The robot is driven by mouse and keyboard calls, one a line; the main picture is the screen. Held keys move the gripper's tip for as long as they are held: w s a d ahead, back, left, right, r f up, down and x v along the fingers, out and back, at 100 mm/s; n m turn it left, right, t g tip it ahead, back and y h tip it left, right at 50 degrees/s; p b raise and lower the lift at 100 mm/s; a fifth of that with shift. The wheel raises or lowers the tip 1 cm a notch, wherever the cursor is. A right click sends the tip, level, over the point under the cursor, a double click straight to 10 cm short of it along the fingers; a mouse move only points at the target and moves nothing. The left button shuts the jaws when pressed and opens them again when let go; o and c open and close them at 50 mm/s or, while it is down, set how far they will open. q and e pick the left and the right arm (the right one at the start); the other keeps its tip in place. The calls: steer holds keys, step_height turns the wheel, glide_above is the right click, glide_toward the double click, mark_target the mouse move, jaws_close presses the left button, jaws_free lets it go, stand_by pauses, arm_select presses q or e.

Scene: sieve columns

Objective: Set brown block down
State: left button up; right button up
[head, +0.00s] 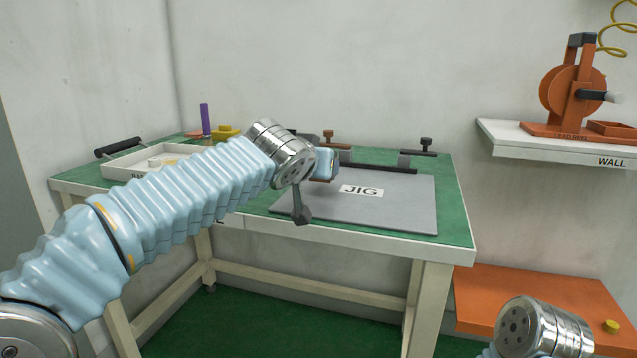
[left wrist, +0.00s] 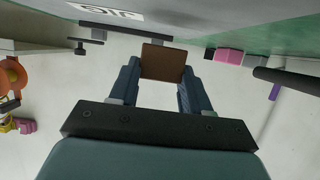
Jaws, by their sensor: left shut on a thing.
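My left gripper (head: 326,163) is shut on the brown block. In the left wrist view the brown block (left wrist: 163,62) sits between the two blue fingertips. In the head view the block is mostly hidden by the gripper. The gripper appears over the back left part of the grey jig plate (head: 400,205), which carries a white JIG label (head: 361,190). I cannot tell whether the block touches anything below. My right gripper is not in view; only its metal wrist shows at the bottom right of the head view.
The jig lies on a green-topped table (head: 456,205). Dark clamps (head: 418,152) stand along its back edge. A white tray (head: 125,168) is at the left, near a purple rod (head: 205,120) and yellow piece (head: 225,131). An orange surface (head: 560,290) and wall shelf (head: 500,139) are at right.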

mark_target(319, 181)
arm_select(q)
step_height(319, 181, down, 3)
steer(key=shift+f+b, duration=0.1)
steer(key=shift+b, duration=0.45)
steer(key=shift+f, duration=0.1)
steer(key=o, duration=1.1)
steer(key=shift+r, duration=0.3)
steer(key=v, duration=1.2)
